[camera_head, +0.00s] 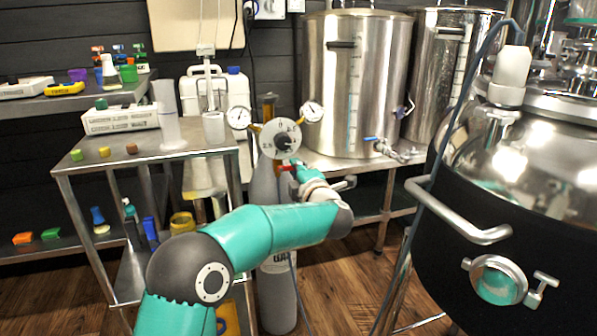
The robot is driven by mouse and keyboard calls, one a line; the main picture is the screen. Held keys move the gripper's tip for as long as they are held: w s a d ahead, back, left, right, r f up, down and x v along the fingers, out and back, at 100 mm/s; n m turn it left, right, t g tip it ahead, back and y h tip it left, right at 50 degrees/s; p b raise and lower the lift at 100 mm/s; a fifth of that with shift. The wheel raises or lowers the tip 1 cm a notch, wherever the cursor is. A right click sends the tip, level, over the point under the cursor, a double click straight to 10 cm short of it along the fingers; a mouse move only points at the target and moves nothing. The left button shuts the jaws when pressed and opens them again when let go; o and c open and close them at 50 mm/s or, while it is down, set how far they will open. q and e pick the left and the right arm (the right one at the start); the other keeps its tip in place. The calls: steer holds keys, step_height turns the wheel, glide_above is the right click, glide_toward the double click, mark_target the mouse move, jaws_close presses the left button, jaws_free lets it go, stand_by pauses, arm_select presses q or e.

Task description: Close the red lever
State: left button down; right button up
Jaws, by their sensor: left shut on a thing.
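The red lever (285,168) shows as a small red piece just below the round white dial (267,139) on top of a grey gas cylinder (277,290). My left arm comes in from the lower left and bends back toward the cylinder. My left gripper (293,166) is at the red lever and appears shut on it. The fingers are small here, and the wrist and gripper hide part of the lever and the valve, so the lever's exact angle cannot be told. My right gripper is not in view.
Two pressure gauges (239,117) (312,111) flank the dial closely. A metal cart (160,150) stands to the left. Steel kettles (352,85) with a blue-handled tap (373,139) are behind. A large black-and-steel vessel (425,245) with a handle fills the right.

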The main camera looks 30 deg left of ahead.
arm_select(q)
steer(key=shift+s+a+f, duration=0.1)
steer(key=shift+a+f, duration=0.05)
steer(key=shift+a, duration=0.05)
steer(key=c, duration=1.2)
jaws_free()
steer(key=shift+o, duration=0.3)
steer(key=shift+d, duration=0.1)
steer(key=v, duration=1.2)
